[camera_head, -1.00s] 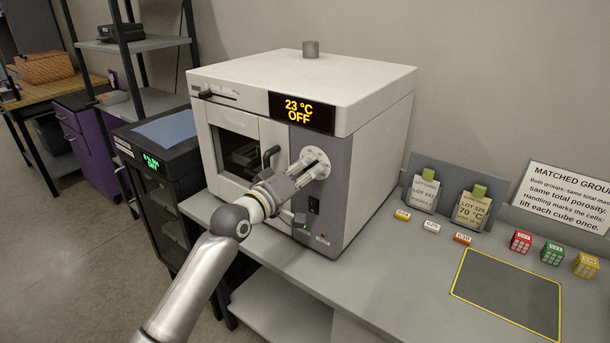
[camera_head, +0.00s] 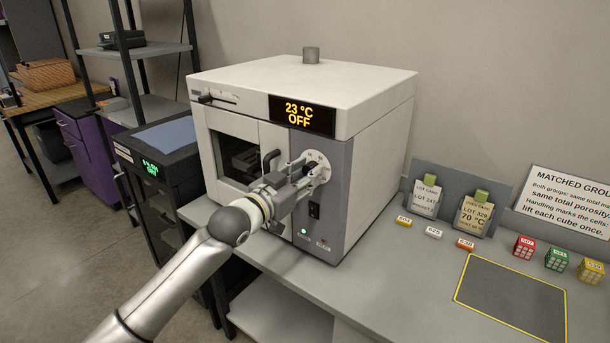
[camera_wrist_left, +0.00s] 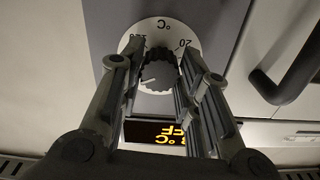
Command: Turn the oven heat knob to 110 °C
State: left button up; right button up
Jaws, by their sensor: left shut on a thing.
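The oven (camera_head: 340,170) is a white box with a grey front panel. Its display (camera_head: 302,115) reads 23 °C OFF. The heat knob (camera_wrist_left: 159,72) is black and ridged on a white dial (camera_wrist_left: 186,40) marked in °C. My left gripper (camera_head: 305,172) reaches the dial from the front. In the left wrist view its two fingers (camera_wrist_left: 158,75) stand on either side of the knob and are shut on it. The knob is mostly hidden by the gripper in the head view. The pointer's exact setting cannot be read. My right gripper is not in view.
The oven door handle (camera_head: 270,160) is just left of the dial, and shows in the left wrist view (camera_wrist_left: 292,70).

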pick_arm(q)
jog(key=m+p, duration=0.1)
jog(key=m, duration=0.7)
jog(key=shift+f+m+p, duration=0.2)
jog(key=shift+m+p, duration=0.1)
jog(key=shift+p, duration=0.05)
jog(key=shift+m, duration=0.3)
jog(key=o, duration=1)
jog(key=shift+w+a+r, duration=0.1)
jog(key=v, duration=1.2)
